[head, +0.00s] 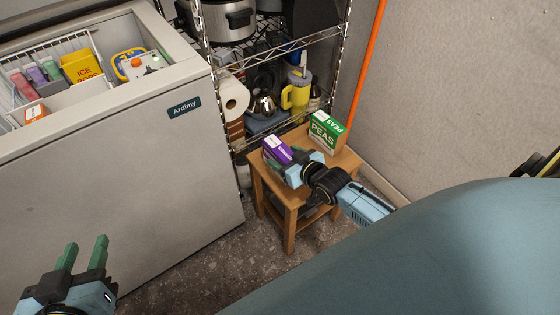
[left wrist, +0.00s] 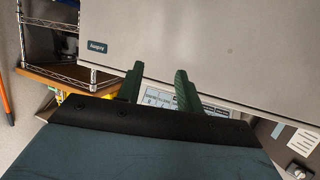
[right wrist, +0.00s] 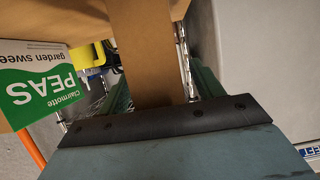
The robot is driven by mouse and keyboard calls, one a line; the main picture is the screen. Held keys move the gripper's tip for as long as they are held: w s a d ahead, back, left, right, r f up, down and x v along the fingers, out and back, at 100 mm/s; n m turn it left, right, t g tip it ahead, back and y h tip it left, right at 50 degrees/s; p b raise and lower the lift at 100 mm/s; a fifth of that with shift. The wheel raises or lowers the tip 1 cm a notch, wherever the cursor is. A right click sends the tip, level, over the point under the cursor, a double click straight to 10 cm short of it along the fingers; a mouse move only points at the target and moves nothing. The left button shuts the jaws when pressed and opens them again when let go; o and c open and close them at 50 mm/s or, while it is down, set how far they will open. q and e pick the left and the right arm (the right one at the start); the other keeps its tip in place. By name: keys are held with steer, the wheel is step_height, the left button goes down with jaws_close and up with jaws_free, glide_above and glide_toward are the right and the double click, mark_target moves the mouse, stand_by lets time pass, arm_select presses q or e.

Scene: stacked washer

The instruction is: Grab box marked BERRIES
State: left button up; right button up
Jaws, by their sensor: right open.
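A purple and white box (head: 276,149) stands on the small wooden table, its lettering too small to read in the head view. My right gripper (head: 303,168) is at this box and partly hides it. In the right wrist view a plain brown face (right wrist: 143,50), apparently the box's side, lies between the open fingers of my right gripper (right wrist: 162,85). I cannot tell whether they touch it. My left gripper (head: 83,252) is open and empty in front of the freezer; its fingers also show in the left wrist view (left wrist: 160,82).
A green PEAS box (head: 325,132) stands at the table's (head: 290,200) back right; it also shows in the right wrist view (right wrist: 38,88). A wire shelf (head: 285,50) with kitchenware is behind. An open chest freezer (head: 120,175) stands left, holding several packages.

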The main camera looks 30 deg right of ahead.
arm_select(q)
steer(key=shift+w+d+r+t+h+b, duration=0.15)
steer(key=shift+w+d+r+t+h, duration=0.1)
steer(key=shift+r+t, duration=0.45)
steer(key=shift+w+d+r+t+h+b, duration=0.15)
steer(key=shift+w+d+r+t, duration=0.2)
steer(key=shift+r, duration=0.65)
arm_select(e)
steer(key=shift+w+f, duration=0.25)
steer(key=shift+w, duration=0.45)
arm_select(q)
steer(key=shift+s+a, duration=0.1)
steer(key=shift+a, duration=0.05)
arm_select(e)
steer(key=c, duration=1.3)
